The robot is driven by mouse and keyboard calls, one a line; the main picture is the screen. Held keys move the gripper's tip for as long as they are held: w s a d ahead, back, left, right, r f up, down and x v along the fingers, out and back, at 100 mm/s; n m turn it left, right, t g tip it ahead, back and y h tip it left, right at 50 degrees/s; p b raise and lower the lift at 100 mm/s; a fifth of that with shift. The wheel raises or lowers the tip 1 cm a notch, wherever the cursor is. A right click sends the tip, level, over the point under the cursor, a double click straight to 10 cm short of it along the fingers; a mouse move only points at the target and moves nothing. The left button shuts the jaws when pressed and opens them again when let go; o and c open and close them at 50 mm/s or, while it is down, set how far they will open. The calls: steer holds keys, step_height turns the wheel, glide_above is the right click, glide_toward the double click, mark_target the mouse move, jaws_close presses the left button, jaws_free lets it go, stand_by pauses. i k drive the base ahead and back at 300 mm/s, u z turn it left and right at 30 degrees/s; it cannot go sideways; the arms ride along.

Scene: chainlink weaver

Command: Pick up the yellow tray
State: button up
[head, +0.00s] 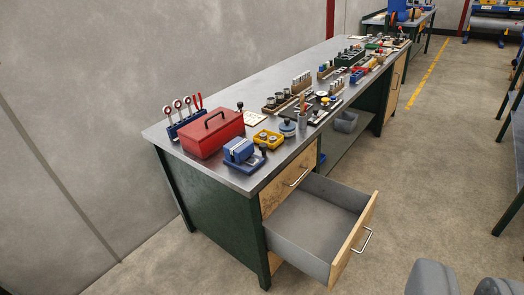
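The yellow tray (259,143) is small and sits on the near part of the metal workbench (226,178). It holds a few round metal parts. It lies right of the red toolbox (203,144) and behind the blue vise (236,153). My gripper (465,281) shows only in part, as two grey rounded fingertips at the bottom right edge. A gap parts the fingertips, and nothing shows between them. The gripper is well away from the tray, on the near right side of the bench and its drawer.
An open, empty grey drawer (303,222) with a wooden front juts from the bench toward the right. A tool rack (183,123), a grey cup (302,121) and several small parts crowd the benchtop. Open floor (420,180) lies right of the bench.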

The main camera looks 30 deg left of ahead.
mark_target(268, 139)
steer(key=z, duration=0.65)
steer(key=i, duration=1.8)
steer(key=u, duration=0.6)
steer(key=i, duration=1.05)
steer(key=u, duration=0.85)
steer(key=k, duration=0.65)
steer(key=u, duration=0.15)
steer(key=i, duration=0.75)
steer(key=z, duration=0.1)
